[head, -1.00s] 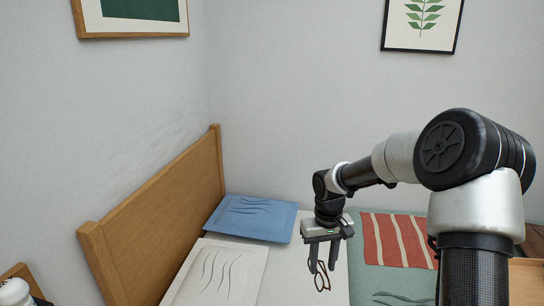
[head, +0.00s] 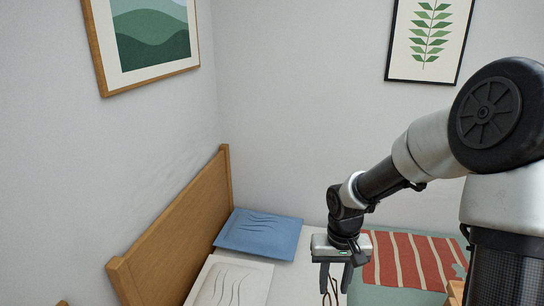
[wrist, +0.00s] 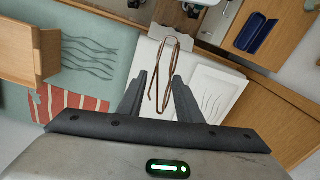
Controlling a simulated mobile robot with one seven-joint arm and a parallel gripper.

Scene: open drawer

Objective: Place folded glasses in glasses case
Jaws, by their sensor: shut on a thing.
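My gripper (head: 335,278) is shut on the folded glasses, holding them in the air over the bed. The glasses have a thin brown wire frame and stick out past the fingertips in the wrist view (wrist: 167,62). In the head view only part of the glasses (head: 327,291) shows at the bottom edge. The glasses case (wrist: 256,34) is dark blue and long, and looks open. It lies on a wooden surface at the top right of the wrist view, apart from the gripper. The case is not visible in the head view.
The bed has a wooden headboard (head: 175,225), a blue pillow (head: 258,234), a white pillow (head: 232,280) and a red striped blanket (head: 410,262). A wooden piece with a knob (wrist: 28,60) stands at the left of the wrist view. The wooden surface (wrist: 285,45) around the case has bare room.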

